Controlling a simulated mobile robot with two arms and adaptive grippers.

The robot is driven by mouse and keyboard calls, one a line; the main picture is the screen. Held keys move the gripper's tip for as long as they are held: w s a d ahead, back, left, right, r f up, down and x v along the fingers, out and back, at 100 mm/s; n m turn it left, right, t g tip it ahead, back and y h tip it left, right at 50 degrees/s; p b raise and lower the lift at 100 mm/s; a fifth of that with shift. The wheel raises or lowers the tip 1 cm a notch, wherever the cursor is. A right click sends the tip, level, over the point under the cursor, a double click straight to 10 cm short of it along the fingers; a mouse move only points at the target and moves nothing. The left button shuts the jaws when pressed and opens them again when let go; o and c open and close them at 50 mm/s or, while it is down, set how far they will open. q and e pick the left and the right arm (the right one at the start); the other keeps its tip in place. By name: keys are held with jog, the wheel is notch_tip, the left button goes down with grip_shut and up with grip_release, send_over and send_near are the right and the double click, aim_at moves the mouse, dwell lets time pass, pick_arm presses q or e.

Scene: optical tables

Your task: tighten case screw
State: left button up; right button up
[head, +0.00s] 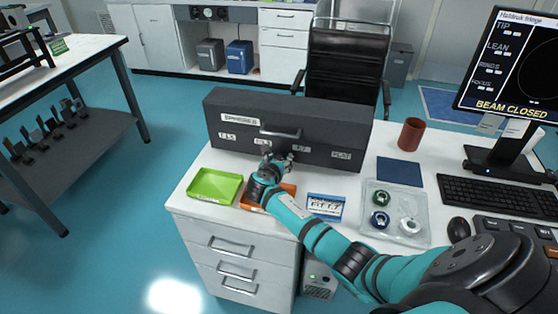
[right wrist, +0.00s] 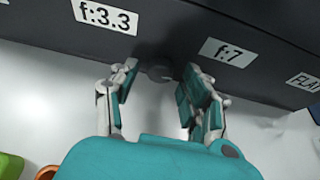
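The dark grey case (head: 330,116) stands at the back of the white desk, with a handle and white labels on its front. In the right wrist view the case front (right wrist: 255,45) fills the top, with labels f:3.3 and f:7. A small dark round screw head (right wrist: 160,73) sits low on the front, between those labels. My right gripper (right wrist: 160,84) is open, its fingers on either side of the screw head with gaps showing. In the head view my right gripper (head: 275,160) is at the case's lower front and hides the screw. My left gripper is not in view.
A green tray (head: 214,186) and an orange tray (head: 283,189) lie in front of the case, the orange one under my arm. To the right are a blue-and-white card (head: 325,207), a clear tray of round parts (head: 409,232), a navy pad (head: 400,171) and a brown cup (head: 411,134).

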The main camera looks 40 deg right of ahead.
grip_shut()
jog(key=n+p, duration=0.1)
jog(key=p, duration=0.1)
jog(key=g+h+p, duration=0.1)
jog(key=p, duration=0.1)
jog(key=shift+w+a+r+n, duration=0.15)
jog(key=shift+r+n, duration=0.1)
jog(key=shift+n, duration=0.15)
jog(key=shift+f+n+g+h+p, duration=0.2)
jog(key=shift+n+g+h+p, duration=0.1)
jog(key=shift+n+p, duration=0.25)
jog(key=shift+f+n, duration=0.15)
jog(key=shift+n, duration=0.3)
jog(key=shift+o, duration=0.7)
grip_release()
jog(key=shift+a, duration=0.1)
jog(key=v, duration=1.2)
jog(key=shift+w+a, duration=0.1)
jog(key=shift+w, duration=0.05)
